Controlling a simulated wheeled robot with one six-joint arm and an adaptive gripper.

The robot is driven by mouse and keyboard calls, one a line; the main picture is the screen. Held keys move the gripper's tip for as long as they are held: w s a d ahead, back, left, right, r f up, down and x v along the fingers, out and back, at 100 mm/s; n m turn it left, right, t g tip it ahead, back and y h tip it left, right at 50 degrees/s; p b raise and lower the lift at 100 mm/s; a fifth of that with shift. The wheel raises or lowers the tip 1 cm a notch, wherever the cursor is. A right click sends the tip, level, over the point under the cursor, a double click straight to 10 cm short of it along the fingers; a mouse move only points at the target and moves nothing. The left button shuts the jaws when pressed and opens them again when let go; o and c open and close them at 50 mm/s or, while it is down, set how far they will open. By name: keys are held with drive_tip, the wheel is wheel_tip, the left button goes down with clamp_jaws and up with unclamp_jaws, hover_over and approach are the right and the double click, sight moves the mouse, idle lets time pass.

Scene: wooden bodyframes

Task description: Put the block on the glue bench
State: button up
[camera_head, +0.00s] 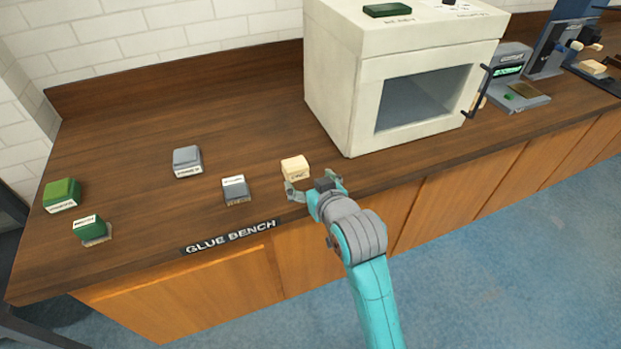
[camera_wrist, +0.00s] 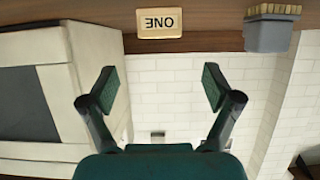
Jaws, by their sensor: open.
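A cream block (camera_head: 295,167) rests on the wooden bench top, and the bench's front edge carries the sign GLUE BENCH (camera_head: 231,237). In the wrist view, which is upside down, the cream block (camera_wrist: 160,23) shows the word ONE. My gripper (camera_head: 312,184) is beside the block at the front edge of the bench, on the near side. In the wrist view my gripper (camera_wrist: 158,84) has its two fingers wide apart, with nothing between them. The block lies beyond the fingertips and appears apart from them.
A large white oven-like box (camera_head: 345,90) stands behind and right of my gripper. A scale-like device (camera_head: 515,85) is farther right. The bench top behind the blocks is clear.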

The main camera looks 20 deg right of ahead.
drive_tip(key=shift+s, duration=0.2)
drive_tip(key=s+f, duration=0.7)
drive_tip(key=s, duration=0.3)
drive_tip(key=s+f, duration=0.6)
drive_tip(key=s, duration=0.5)
drive_tip(key=s+r, duration=0.1)
drive_tip(key=s, duration=0.9)
drive_tip(key=s+r+t, duration=0.1)
drive_tip(key=s+r, duration=0.1)
drive_tip(key=s, duration=0.9)
drive_tip(key=shift+s+r, duration=0.25)
drive_tip(key=shift+s, duration=0.05)
